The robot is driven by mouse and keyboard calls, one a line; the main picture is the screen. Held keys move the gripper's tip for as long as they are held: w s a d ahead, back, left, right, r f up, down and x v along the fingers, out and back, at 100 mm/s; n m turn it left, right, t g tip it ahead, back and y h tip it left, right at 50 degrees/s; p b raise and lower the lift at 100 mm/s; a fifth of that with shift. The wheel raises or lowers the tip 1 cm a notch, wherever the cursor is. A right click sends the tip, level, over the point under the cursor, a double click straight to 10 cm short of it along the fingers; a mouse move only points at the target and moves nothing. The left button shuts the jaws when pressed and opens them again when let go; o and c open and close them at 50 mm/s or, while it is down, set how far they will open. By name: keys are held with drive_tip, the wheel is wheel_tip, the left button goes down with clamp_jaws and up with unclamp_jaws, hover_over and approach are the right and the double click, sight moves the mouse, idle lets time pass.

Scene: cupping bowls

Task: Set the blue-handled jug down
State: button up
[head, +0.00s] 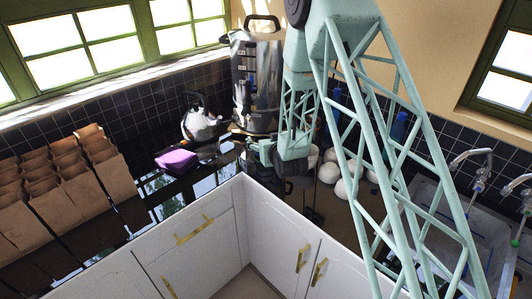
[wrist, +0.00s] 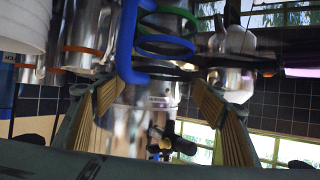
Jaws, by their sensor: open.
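In the wrist view the blue handle of the blue-handled jug (wrist: 125,45) shows near the top, just beyond and between the fingertips of my gripper (wrist: 153,82). The fingers are spread apart, with no grip on the handle visible. The jug's metal body is hard to separate from the other shiny metal around it. I cannot tell exactly how its base sits. In the head view my gripper (head: 268,152) is low over the dark counter at the back corner, and my arm hides the jug there.
Green-handled (wrist: 165,45) and orange-handled (wrist: 85,49) metal jugs crowd close by. A tall steel urn (head: 255,85) and kettle (head: 200,122) stand behind.

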drive_tip(key=c, duration=1.3)
drive_tip(key=shift+o, duration=0.2)
drive_tip(key=shift+r, duration=0.15)
drive_tip(key=f+b+v, duration=0.1)
drive_tip(key=v, duration=1.5)
drive_tip(key=shift+s+b, duration=0.3)
drive_tip(key=shift+s, duration=0.3)
drive_tip(key=shift+f, duration=0.1)
